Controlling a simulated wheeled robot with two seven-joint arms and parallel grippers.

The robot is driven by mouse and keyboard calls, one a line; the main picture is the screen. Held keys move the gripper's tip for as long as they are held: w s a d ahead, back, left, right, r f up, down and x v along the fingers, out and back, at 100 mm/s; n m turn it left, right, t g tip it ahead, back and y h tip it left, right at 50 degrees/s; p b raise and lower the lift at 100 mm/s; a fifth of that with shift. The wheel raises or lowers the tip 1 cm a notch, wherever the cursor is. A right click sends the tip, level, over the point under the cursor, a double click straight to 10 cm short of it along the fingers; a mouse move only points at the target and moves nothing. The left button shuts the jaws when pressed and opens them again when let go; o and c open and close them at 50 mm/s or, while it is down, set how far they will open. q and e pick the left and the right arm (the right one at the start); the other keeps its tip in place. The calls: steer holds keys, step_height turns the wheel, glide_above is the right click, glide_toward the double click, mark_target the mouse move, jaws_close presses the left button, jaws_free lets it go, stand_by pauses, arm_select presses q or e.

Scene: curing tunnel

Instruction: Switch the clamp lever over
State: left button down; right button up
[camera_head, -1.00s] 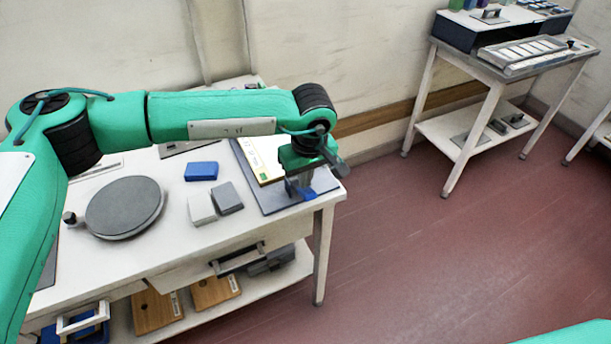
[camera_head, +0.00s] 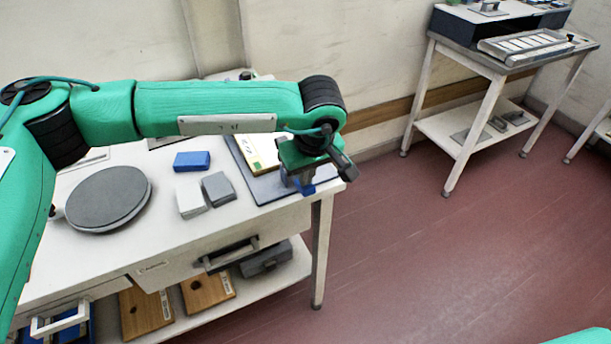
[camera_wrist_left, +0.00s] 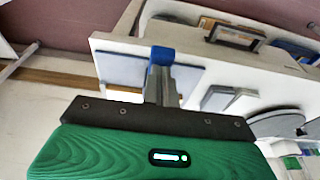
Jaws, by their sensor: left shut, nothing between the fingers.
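The blue clamp part (camera_head: 308,189), which looks like the lever, is at the right end of the table, on the grey board (camera_head: 270,188). My left gripper (camera_head: 303,181) is right over it, pointing down, and hides most of it. In the left wrist view, the blue part (camera_wrist_left: 162,56) lies at the tips of my left gripper (camera_wrist_left: 160,72). The fingers are together with nothing between them. I cannot tell whether they touch the blue part. The rest of the clamp is hidden. My right gripper is not in view.
A blue block (camera_head: 192,161), a white block (camera_head: 191,203), a grey block (camera_head: 218,189) and a round grey plate (camera_head: 108,200) sit left on the table (camera_head: 165,236). A yellow-edged panel (camera_head: 258,153) lies behind the gripper. A second table (camera_head: 470,60) stands back right, across open floor.

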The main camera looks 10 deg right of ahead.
arm_select(q)
steer(key=shift+s+f, duration=0.1)
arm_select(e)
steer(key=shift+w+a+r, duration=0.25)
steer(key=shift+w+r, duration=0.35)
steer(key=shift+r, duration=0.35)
